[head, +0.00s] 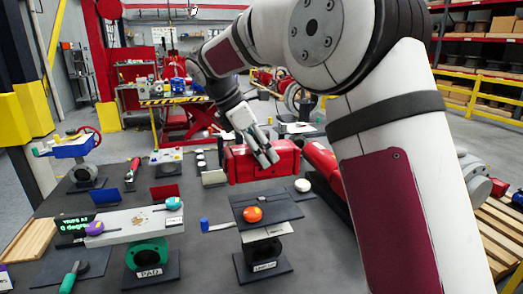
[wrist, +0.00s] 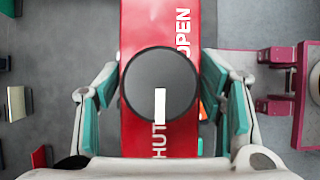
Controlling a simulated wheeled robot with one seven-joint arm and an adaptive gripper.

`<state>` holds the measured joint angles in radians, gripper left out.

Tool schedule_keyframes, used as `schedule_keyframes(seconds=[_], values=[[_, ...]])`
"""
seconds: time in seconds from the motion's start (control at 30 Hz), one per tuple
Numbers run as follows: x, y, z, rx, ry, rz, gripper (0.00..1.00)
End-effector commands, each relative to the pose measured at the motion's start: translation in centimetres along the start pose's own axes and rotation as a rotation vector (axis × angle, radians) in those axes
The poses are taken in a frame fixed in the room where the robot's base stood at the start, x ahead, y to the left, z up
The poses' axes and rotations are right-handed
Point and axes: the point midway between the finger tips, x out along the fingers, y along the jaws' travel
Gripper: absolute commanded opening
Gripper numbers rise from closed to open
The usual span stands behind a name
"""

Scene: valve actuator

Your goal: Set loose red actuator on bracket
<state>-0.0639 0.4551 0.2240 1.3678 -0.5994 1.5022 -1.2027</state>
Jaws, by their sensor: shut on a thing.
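The red actuator (head: 240,164) is a long red box near the far middle of the table in the head view. In the wrist view its top (wrist: 135,30) carries a dark round disc with a white bar, and the words OPEN and SHUT, partly covered. My gripper (head: 260,147) points down at the actuator, with its teal-padded fingers (wrist: 162,108) on either side of it, shut on it. I cannot tell whether the actuator touches the table. A stand with a dark flat plate (head: 283,209) and an orange round knob is in front; I cannot tell whether it is the bracket.
A teal valve body marked PAD (head: 148,252) with a light grey plate (head: 128,222) above it stands front left. A blue-topped stand with a red handwheel (head: 88,140) is back left. Another red body (head: 320,158) lies right of the actuator. A wooden tray (head: 25,245) is at the left edge.

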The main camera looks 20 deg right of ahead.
Motion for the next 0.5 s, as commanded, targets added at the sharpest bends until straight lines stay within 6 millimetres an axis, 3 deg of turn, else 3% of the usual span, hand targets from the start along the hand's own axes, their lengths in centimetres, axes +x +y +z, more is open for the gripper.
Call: schedule_keyframes(seconds=[0.17, 0.5], values=[[0.1, 0.0, 0.0, 0.002, -0.003, 0.004, 0.01], [2.0, 0.0, -1.1, 0.001, -0.003, 0.003, 0.01]])
